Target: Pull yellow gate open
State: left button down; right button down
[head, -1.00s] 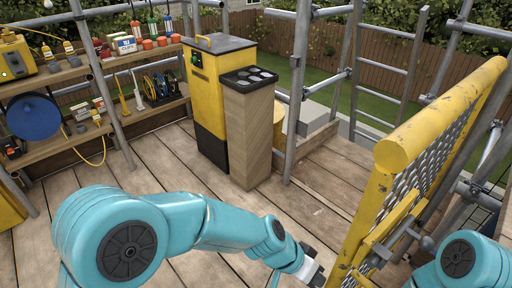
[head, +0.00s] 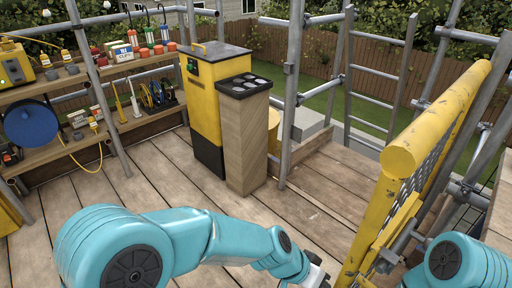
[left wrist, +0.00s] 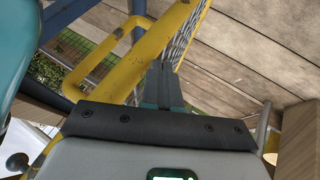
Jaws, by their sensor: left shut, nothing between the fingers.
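The yellow gate (head: 437,122) stands at the right of the head view, seen nearly edge-on, with a thick top rail and a mesh panel. It also shows in the left wrist view (left wrist: 192,22), where a yellow loop-shaped bar (left wrist: 108,62) sticks out from its frame. My left gripper (head: 318,274) is low beside the gate's near lower end. In the left wrist view its dark fingers (left wrist: 162,82) are shut together with nothing between them, close to the yellow frame. I cannot tell whether they touch it. My right gripper is out of view; only my right arm shows.
A wooden bin (head: 246,140) and a yellow-black cabinet (head: 205,105) stand at the back centre. Shelves (head: 60,150) with tools are at left. Scaffold poles (head: 292,90) and a ladder (head: 378,85) line the far edge. The plank floor (head: 310,215) between is clear.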

pick_arm(q)
jog(key=shift+r, duration=0.15)
jog(key=p+v, duration=0.4)
jog(key=v, duration=1.2)
jog(key=s+a+f+n+y, duration=0.1)
jog(key=a+f+n, duration=0.3)
jog(key=f, duration=0.6)
jog(key=s+a+f+n+y, duration=0.15)
jog(key=a+f, duration=0.35)
jog(key=f, duration=0.5)
jog(key=s+a+f+n, duration=0.4)
jog(key=s+a+f, duration=0.1)
jog(key=s+f, duration=0.55)
notch_tip(320, 180, up, 16)
jog(key=p, duration=1.5)
jog(key=shift+w+y+p, duration=0.35)
jog(key=shift+y, duration=0.1)
jog(key=shift+a, duration=0.15)
